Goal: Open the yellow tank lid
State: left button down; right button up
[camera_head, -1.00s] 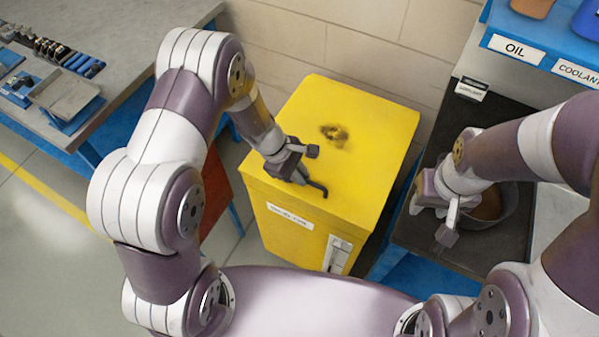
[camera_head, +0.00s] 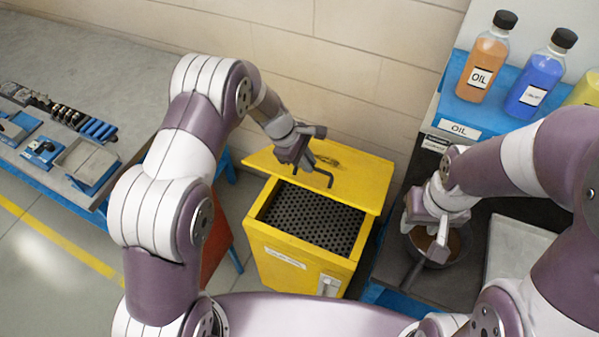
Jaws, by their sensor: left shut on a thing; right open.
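The yellow tank (camera_head: 312,270) stands on the floor in the middle. Its yellow lid (camera_head: 355,185) is raised at the front and tilted back toward the wall. A dark perforated grate (camera_head: 313,222) shows in the opening below it. A dark stain marks the lid's top. My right gripper (camera_head: 435,236) is open over a dark pan (camera_head: 450,258) to the right of the tank, and partly hides the pan.
An orange oil bottle (camera_head: 483,65) and a blue bottle (camera_head: 540,80) stand on the blue shelf at the upper right. A workbench with tools (camera_head: 85,165) is at the left. A block wall (camera_head: 330,60) stands behind the tank.

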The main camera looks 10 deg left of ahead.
pick_arm(q)
jog(key=shift+w+d+r, duration=0.25)
jog(key=shift+w+r, duration=0.25)
jog(key=shift+w, duration=0.35)
pick_arm(e)
jog(key=shift+r, duration=0.3)
